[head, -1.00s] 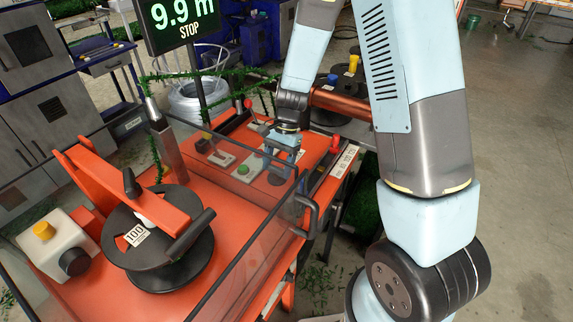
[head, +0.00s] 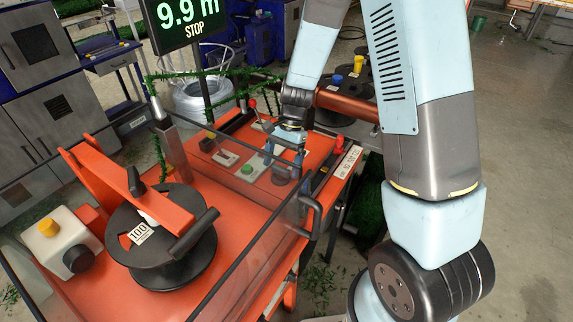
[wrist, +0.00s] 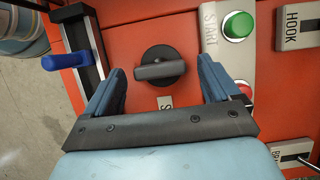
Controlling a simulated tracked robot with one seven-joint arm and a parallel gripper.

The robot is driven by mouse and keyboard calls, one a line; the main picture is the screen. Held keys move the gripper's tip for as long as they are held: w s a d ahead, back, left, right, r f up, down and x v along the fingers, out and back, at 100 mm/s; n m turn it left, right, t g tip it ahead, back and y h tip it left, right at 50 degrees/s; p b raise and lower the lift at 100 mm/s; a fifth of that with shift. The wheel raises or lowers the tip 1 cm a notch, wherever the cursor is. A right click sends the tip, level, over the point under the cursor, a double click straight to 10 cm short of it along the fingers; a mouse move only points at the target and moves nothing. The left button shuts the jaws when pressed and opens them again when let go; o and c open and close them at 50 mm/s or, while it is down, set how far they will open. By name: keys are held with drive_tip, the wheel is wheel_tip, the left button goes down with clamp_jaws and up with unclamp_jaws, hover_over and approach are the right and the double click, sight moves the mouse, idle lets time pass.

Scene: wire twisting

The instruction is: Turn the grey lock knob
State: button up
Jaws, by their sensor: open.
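A dark grey rotary knob (wrist: 160,66) with a bar grip sits on the orange panel in the wrist view. Its bar lies nearly level across the picture. A small label below it is mostly hidden by my gripper; only an "S" shows, and no lock marking is readable. My gripper (wrist: 161,80) is open and empty, its blue fingers on either side of the knob, apart from it in the picture. In the head view my gripper (head: 285,160) hangs over the panel with the same knob (head: 281,177) beneath; the exact height gap is unclear.
A green START button (wrist: 238,25) and a partly hidden red button (wrist: 245,90) lie right of the knob. A blue-handled lever (wrist: 65,61) is at left. In the head view, a clear guard with a black handle (head: 311,217) and a black spool (head: 150,262) stand nearer.

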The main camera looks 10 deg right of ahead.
drive_tip(key=v, duration=1.3)
drive_tip(key=s+d+r+n+t, duration=0.2)
drive_tip(key=s+d+r, duration=0.25)
drive_tip(key=r, duration=0.25)
drive_tip(key=s+d+r+n+t, duration=0.25)
drive_tip(key=s+d+r, duration=0.2)
drive_tip(key=r, duration=0.25)
drive_tip(key=s+d+r+n+t+h, duration=0.1)
drive_tip(key=s+d+r+t, duration=0.1)
drive_tip(key=s, duration=0.4)
drive_tip(key=s+d+r+n+t+h, duration=0.1)
drive_tip(key=s+d+r+n+t, duration=0.1)
drive_tip(key=s, duration=0.4)
drive_tip(key=shift+s+d+r+h, duration=0.35)
drive_tip(key=shift+d+r, duration=0.3)
drive_tip(key=shift+d, duration=0.45)
drive_tip(key=shift+w+t, duration=0.1)
drive_tip(key=shift+t, duration=0.15)
drive_tip(key=shift+c, duration=0.3)
